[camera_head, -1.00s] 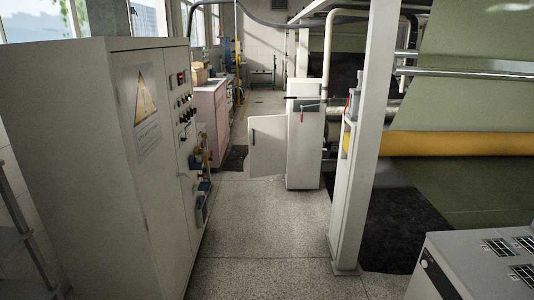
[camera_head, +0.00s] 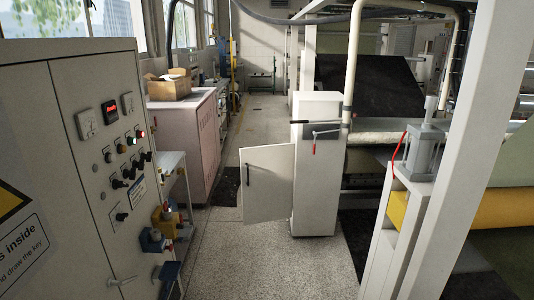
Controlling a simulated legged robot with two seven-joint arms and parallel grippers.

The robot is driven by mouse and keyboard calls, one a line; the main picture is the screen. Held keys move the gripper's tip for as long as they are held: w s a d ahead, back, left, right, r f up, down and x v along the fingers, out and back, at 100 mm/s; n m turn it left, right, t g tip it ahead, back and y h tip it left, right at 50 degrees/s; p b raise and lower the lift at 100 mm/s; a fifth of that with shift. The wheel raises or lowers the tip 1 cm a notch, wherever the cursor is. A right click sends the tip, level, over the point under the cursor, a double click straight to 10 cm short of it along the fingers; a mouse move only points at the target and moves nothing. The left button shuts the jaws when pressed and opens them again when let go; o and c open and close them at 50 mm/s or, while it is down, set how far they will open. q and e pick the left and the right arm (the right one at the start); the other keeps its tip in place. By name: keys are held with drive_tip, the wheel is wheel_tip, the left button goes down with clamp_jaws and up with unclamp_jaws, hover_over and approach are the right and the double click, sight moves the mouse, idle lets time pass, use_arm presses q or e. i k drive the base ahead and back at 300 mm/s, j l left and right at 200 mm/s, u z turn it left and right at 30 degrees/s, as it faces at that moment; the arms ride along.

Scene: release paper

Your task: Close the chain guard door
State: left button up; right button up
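The chain guard door (camera_head: 268,184) is a flat pale panel with a dark vertical handle (camera_head: 248,178) near its left edge. It stands open, swung out to the left from the tall white guard cabinet (camera_head: 316,180). The cabinet has a lever with a red grip (camera_head: 314,147) on its upper front. The door is ahead of me, some distance down the aisle. Neither of my grippers shows in the head view.
A control cabinet (camera_head: 72,180) with buttons stands close on the left. Behind it are a pink cabinet (camera_head: 186,140) and a cardboard box (camera_head: 168,86). A white post (camera_head: 465,120) and machine frame stand on the right. The speckled floor (camera_head: 262,262) between is clear.

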sight(268, 172)
drive_tip(key=i+l, duration=0.1)
drive_tip(key=i, duration=0.85)
drive_tip(key=i+l, duration=0.1)
drive_tip(key=i, duration=0.9)
drive_tip(key=i+z, duration=0.1)
drive_tip(key=i, duration=0.35)
drive_tip(key=i+j+z, duration=0.1)
drive_tip(key=i, duration=0.4)
drive_tip(key=i+j+z, duration=0.15)
drive_tip(key=i, duration=0.3)
drive_tip(key=i+j+z, duration=0.1)
drive_tip(key=i, duration=0.35)
